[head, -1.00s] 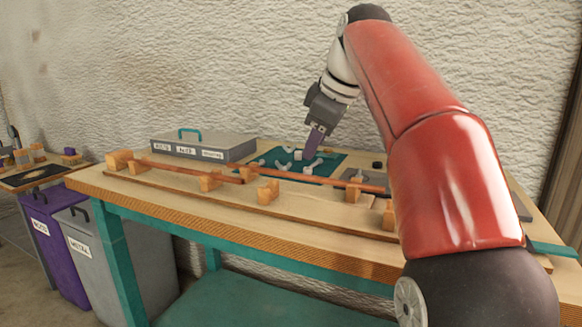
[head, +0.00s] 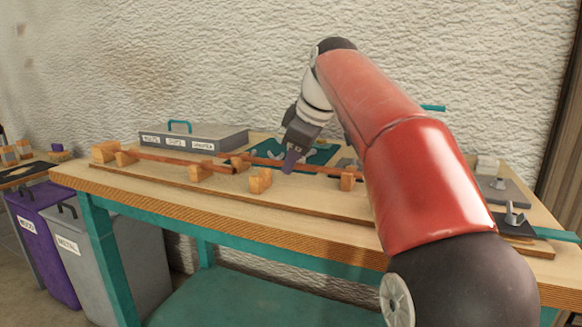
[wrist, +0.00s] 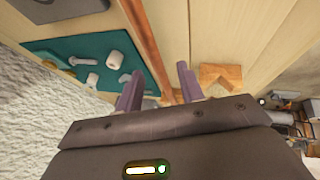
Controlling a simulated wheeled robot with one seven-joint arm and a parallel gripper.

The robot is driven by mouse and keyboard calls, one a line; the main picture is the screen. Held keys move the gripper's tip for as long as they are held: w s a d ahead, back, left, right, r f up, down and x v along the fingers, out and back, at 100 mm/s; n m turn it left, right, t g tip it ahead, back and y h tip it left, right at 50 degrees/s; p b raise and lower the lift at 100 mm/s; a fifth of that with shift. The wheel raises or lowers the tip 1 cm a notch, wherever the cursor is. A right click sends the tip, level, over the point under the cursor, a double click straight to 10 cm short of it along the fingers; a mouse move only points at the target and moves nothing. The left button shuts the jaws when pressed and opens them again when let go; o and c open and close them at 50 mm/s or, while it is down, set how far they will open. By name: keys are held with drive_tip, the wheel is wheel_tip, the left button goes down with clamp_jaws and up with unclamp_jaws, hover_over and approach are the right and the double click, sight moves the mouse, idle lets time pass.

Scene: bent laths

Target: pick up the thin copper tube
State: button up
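The thin copper tube (head: 318,169) lies along the bench on wooden blocks, right of centre in the head view. In the wrist view the tube (wrist: 149,42) runs down the picture and passes between my two fingers. My gripper (head: 289,166) points down at the tube, its tips at or just above it; contact cannot be told. In the wrist view my gripper (wrist: 159,72) is open, with a gap on both sides of the tube. My red arm hides the right part of the bench.
A notched wooden block (wrist: 221,77) stands beside the right finger. A teal mat (wrist: 75,62) with bolts and white fittings lies on the other side. A second reddish-brown strip (head: 165,158) lies at left on blocks. A grey labelled case (head: 200,141) stands behind.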

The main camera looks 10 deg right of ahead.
clamp_jaws()
drive_tip(key=shift+r, duration=0.15)
